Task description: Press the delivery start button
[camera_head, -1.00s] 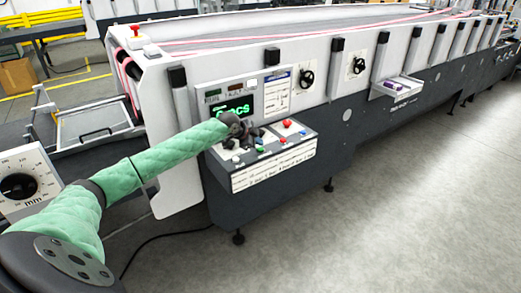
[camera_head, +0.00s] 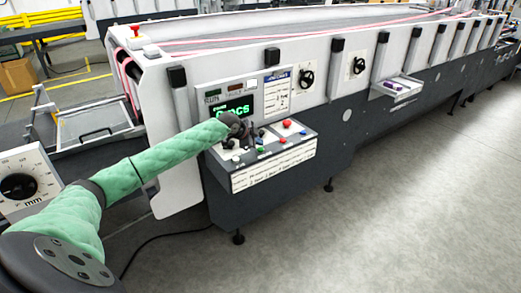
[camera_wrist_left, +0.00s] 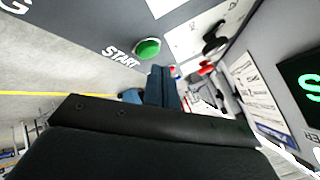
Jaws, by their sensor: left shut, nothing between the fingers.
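The control panel (camera_head: 272,172) on the machine's front carries several coloured buttons. A green button (camera_head: 261,150) shows on it in the head view. In the left wrist view a green button (camera_wrist_left: 147,48) sits beside the printed word START, just beyond the fingertips. Any further words on its label are not readable. My left gripper (camera_head: 248,140) is over the panel's left part, and its dark fingers hide some controls. In the wrist view its fingers (camera_wrist_left: 161,82) are together and empty, appearing apart from the green button. My right gripper is not in view.
A red button (camera_head: 287,123) is at the panel's back right, with a green-lit display (camera_head: 238,108) above the panel. Black knobs (camera_head: 307,79) sit on the machine's face. The floor at right is clear.

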